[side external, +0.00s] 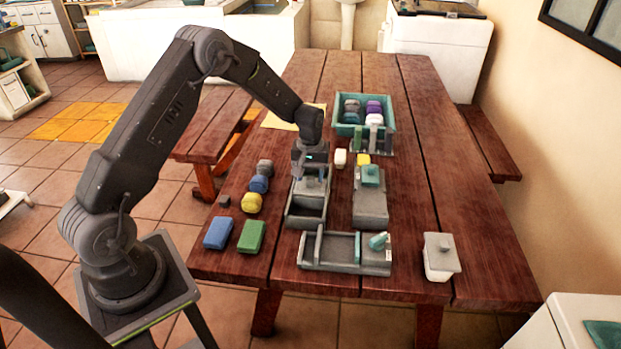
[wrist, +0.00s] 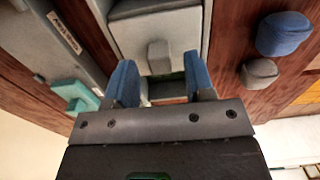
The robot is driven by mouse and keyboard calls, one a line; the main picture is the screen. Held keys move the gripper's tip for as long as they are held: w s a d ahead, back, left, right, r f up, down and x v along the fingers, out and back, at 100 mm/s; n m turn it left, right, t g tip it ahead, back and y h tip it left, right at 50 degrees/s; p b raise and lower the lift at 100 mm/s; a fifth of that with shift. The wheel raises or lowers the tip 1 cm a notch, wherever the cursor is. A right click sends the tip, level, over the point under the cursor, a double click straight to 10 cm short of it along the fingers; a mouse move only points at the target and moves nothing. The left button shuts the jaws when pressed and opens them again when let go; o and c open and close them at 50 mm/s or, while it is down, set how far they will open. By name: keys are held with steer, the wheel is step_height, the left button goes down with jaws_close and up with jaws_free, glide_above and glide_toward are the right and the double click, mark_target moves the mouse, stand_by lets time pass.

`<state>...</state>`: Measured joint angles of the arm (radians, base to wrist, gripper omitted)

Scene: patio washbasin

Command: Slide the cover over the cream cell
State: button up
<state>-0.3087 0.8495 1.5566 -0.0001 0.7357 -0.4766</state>
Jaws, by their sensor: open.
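A grey two-part box (side external: 290,217) stands near the middle of the table. Its grey cover (side external: 319,189) lies over part of it and carries a small upright knob. The cover (wrist: 133,36) and its knob (wrist: 158,55) show in the wrist view. My gripper (side external: 312,170) is over the cover. Its two blue fingertips (wrist: 160,72) are open on either side of the knob, with gaps showing. The near compartment is uncovered and dark inside; a strip of another opening shows between my fingers. No cream colour shows inside the box, so I cannot tell which cell is cream.
Right of the box stands a grey case with a teal handle (side external: 371,176). In front lies a long grey tray (side external: 330,267). Several coloured blocks, including a blue one (side external: 218,233), lie left. A teal crate (side external: 337,128) stands behind. The right table side is mostly clear.

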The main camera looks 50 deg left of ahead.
mark_target(311, 179)
step_height(311, 179, up, 12)
stand_by(0.4)
steer(key=s+d+r+m+t, duration=0.1)
steer(key=s+d+r+m, duration=0.1)
steer(key=s+d+r, duration=0.4)
steer(key=s+d+r+m+t, duration=0.1)
steer(key=s+d+r+m, duration=0.15)
steer(key=s+r, duration=0.35)
steer(key=s+d+r+m+t, duration=0.1)
steer(key=s+d+m, duration=0.1)
steer(key=s, duration=0.6)
steer(key=s+d+r+m+t, duration=0.2)
steer(key=s+d, duration=0.2)
steer(key=s, duration=0.4)
steer(key=shift+s+d+t, duration=0.15)
steer(key=shift+d+t, duration=0.15)
steer(key=shift+d, duration=0.1)
steer(key=shift+r+m, duration=0.1)
steer(key=shift+m, duration=0.15)
